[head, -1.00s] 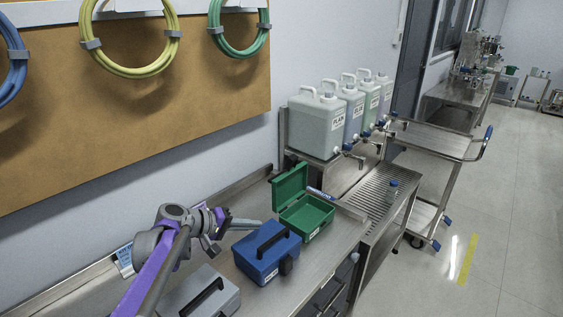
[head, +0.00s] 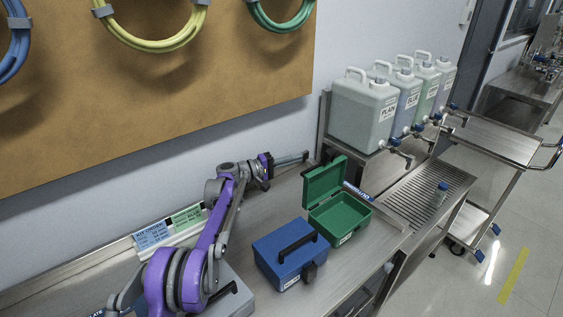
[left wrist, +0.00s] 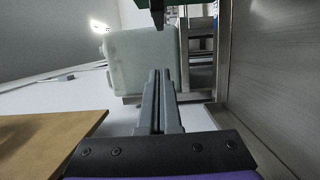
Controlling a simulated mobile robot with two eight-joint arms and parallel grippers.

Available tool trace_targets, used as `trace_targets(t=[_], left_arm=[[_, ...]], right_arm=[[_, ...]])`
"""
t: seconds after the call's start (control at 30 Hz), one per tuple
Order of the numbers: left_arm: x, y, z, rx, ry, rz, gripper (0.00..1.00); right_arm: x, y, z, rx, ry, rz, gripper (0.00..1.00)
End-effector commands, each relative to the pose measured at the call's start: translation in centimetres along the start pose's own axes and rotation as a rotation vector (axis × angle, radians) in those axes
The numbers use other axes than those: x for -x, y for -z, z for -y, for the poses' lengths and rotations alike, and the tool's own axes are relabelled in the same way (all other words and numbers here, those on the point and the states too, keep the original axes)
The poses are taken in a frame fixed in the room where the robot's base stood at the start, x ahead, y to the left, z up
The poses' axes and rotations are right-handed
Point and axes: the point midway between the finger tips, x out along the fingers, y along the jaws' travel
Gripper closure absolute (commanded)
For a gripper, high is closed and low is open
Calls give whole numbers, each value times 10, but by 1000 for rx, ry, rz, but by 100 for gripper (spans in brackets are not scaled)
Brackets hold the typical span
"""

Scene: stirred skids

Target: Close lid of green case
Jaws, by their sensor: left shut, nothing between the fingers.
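The green case (head: 341,221) stands open on the steel bench in the head view. Its lid (head: 324,182) is raised upright on the wall side, and the inside looks empty. My left gripper (head: 304,156) is shut and empty, close to the wall, behind and above the raised lid and apart from it in the picture. In the left wrist view the shut fingers (left wrist: 158,75) point toward a white jug, and a green edge (left wrist: 150,3), likely the lid, shows at the top. My right gripper is in neither view.
A closed blue case (head: 285,262) stands left of the green one, and a grey case (head: 232,297) is partly behind my arm. Several jugs (head: 362,112) stand on a raised shelf beyond.

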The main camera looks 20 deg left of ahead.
Motion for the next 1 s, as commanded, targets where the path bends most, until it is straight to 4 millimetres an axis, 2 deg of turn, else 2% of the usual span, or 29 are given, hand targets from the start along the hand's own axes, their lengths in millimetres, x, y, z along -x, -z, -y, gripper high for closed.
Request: trace_targets(t=[0.1,0.2,0.4,1.0], left_arm=[[-26,-1,-1,0,-1,3,100],[-25,-18,-1,0,0,0,100],[-30,-36,0,0,0,0,100],[-33,-36,-3,-38,10,-1,100]], right_arm=[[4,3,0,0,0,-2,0],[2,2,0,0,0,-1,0],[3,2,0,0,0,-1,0],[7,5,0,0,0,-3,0]])
